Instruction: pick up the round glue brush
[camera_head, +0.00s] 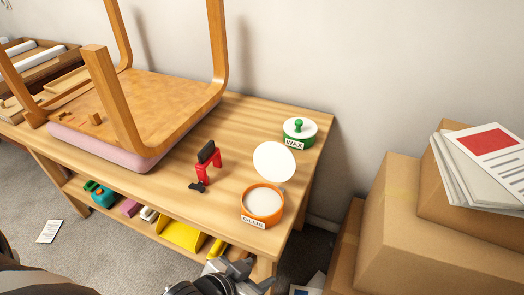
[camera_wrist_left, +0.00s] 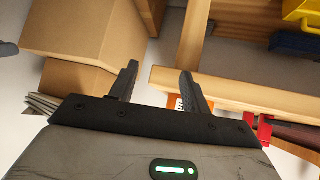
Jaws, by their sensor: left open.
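I cannot make out a round glue brush in either view. An orange pot labelled GLUE (camera_head: 248,219), with pale contents, stands near the front right of the workbench. A white round disc (camera_head: 273,161) is just behind it. My left gripper (camera_head: 243,269) is low at the bottom of the head view, in front of the bench edge and apart from the pot. In the wrist view its two fingers (camera_wrist_left: 159,70) are spread with nothing between them. A bit of orange with a label (camera_wrist_left: 173,102) shows beside one finger.
On the workbench (camera_head: 233,130) are a green-and-white WAX pot (camera_head: 300,133), a red and black tool (camera_head: 207,166) and an upturned chair (camera_head: 150,95). A yellow tray (camera_head: 182,234) is on the shelf below. Cardboard boxes (camera_head: 425,225) stand at the right.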

